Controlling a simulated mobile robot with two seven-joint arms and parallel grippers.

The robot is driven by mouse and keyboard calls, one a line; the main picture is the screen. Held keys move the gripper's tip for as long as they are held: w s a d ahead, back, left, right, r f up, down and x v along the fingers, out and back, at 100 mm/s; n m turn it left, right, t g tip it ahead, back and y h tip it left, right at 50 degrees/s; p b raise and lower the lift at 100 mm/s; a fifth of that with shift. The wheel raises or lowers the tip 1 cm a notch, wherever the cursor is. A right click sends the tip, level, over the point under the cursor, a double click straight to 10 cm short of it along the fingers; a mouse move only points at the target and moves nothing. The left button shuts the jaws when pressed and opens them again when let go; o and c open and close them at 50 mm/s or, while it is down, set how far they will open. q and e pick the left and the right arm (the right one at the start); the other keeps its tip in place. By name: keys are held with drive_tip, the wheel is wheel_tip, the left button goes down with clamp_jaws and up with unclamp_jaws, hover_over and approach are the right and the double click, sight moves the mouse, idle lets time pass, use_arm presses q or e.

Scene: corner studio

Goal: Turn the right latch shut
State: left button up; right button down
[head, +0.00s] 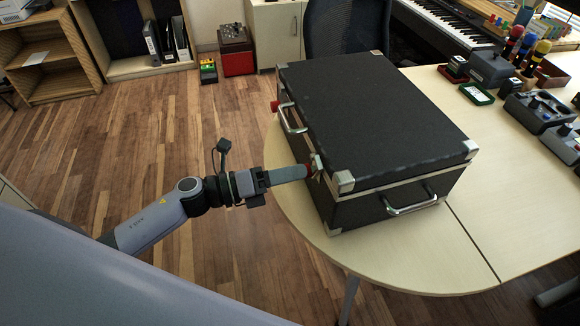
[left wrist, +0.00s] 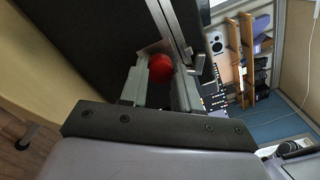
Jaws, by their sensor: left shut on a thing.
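A large black case (head: 385,110) with silver corners and metal edging lies on the table, its lid down. A red latch knob (head: 274,105) shows at the far end of its left side. My left gripper (head: 312,168) is at the near end of that side, at the right latch. In the left wrist view the red knob of the right latch (left wrist: 160,68) sits between my two fingers (left wrist: 160,82), and they are shut on it. The latch's exact angle is hard to tell. My right gripper is not in view.
The pale table (head: 455,245) has a rounded left end and is bare in front of the case. A silver handle (head: 292,117) sits between the latches, another (head: 410,202) on the near side. Grey boxes (head: 540,110) stand at the right. A dark chair (head: 345,28) is behind.

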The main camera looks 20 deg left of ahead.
use_arm(q)
drive_tip(key=n+p, duration=0.2)
drive_tip(key=n, duration=0.3)
drive_tip(key=shift+n, duration=0.3)
idle(0.4)
drive_tip(key=o, duration=1.1)
drive_tip(key=shift+c, duration=0.2)
drive_tip(key=v, duration=0.7)
drive_tip(key=shift+b, duration=0.45)
